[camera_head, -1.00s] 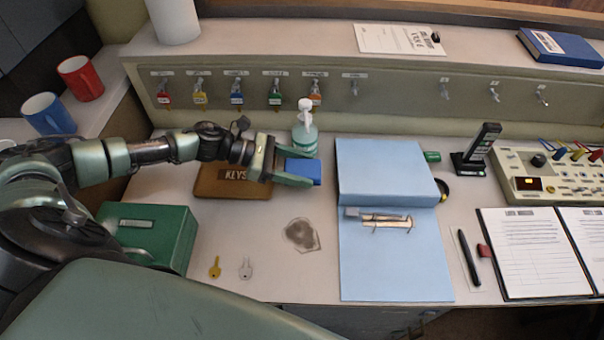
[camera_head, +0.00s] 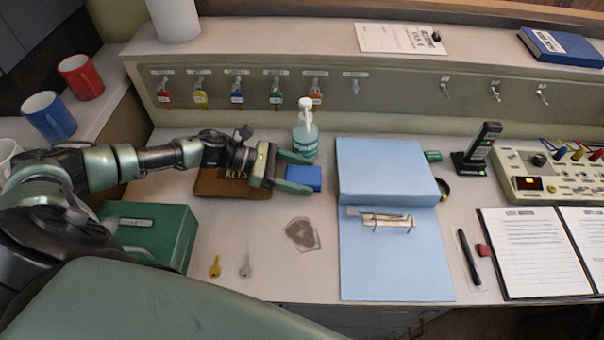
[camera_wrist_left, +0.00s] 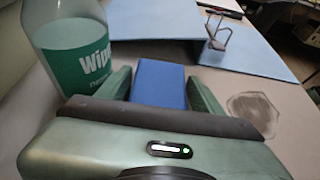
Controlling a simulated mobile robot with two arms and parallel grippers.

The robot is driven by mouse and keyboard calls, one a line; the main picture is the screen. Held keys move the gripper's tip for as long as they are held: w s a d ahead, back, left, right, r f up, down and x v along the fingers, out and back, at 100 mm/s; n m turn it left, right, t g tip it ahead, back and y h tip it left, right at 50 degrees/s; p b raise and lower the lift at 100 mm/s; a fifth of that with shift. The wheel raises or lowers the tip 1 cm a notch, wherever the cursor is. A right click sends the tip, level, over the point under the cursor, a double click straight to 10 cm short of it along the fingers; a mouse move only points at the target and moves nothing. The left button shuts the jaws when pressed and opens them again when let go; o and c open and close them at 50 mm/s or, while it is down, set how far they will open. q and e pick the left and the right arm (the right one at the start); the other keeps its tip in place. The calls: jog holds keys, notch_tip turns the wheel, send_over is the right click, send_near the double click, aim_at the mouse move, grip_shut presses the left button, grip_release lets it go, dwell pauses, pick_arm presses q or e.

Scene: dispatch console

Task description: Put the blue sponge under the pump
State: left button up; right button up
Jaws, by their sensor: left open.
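The blue sponge (camera_head: 303,178) lies on the desk just in front of the pump bottle. My left gripper (camera_head: 294,173) reaches in from the left and is open, with its fingers on either side of the sponge. In the left wrist view the blue sponge (camera_wrist_left: 158,83) sits between the spread fingers of the left gripper (camera_wrist_left: 160,88). The pump bottle (camera_head: 305,139), clear with green liquid and a white pump head, stands upright behind the sponge. Its label shows in the left wrist view, where the bottle (camera_wrist_left: 75,45) is at upper left. My right gripper is out of view.
A brown key pad (camera_head: 215,186) lies partly under my left arm. A blue binder (camera_head: 390,172) is right of the sponge. A green box (camera_head: 160,235), two loose keys (camera_head: 215,266) and a dark stain (camera_head: 302,234) are nearer the front. Tagged keys hang behind.

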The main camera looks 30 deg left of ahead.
pick_arm(q)
jog(key=b+v, duration=0.1)
jog(key=v, duration=0.9)
jog(key=shift+s+a+r, duration=0.1)
jog(key=shift+a+r, duration=0.1)
jog(key=shift+a, duration=0.15)
jog(key=shift+s+a+r, duration=0.25)
jog(key=shift+a+r, duration=0.05)
jog(key=shift+a, duration=0.25)
